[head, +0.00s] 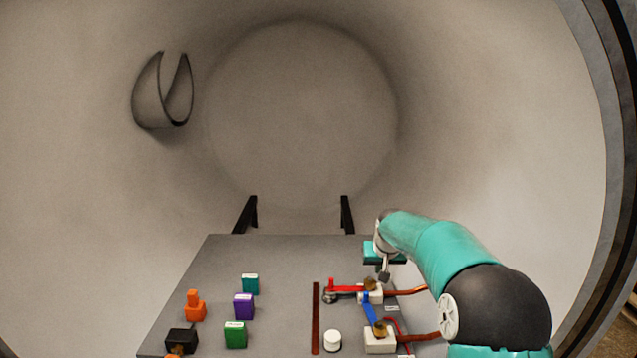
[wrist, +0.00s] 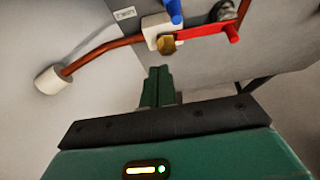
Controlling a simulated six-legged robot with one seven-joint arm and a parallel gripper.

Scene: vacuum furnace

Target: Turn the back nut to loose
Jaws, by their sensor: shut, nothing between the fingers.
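The back nut (head: 371,284) is brass-coloured and sits on the back white block (head: 372,298), beside the red handle (head: 346,289). In the wrist view the nut (wrist: 167,45) shows above my fingertips, at the end of the red handle (wrist: 205,32). My gripper (head: 384,275) is just behind and to the right of the nut in the head view. Its green fingers (wrist: 158,76) are shut and empty in the wrist view, apart from the nut. The front nut (head: 380,329) sits on the front white block (head: 380,343) with a blue handle (head: 371,313).
Copper rods (head: 408,291) run right from the blocks. A white cylinder (head: 332,341) and a brown strip (head: 316,318) are left of them. Purple (head: 244,306), green (head: 235,335), teal (head: 250,283), orange (head: 195,308) and black (head: 182,340) pieces stand on the grey table's left side.

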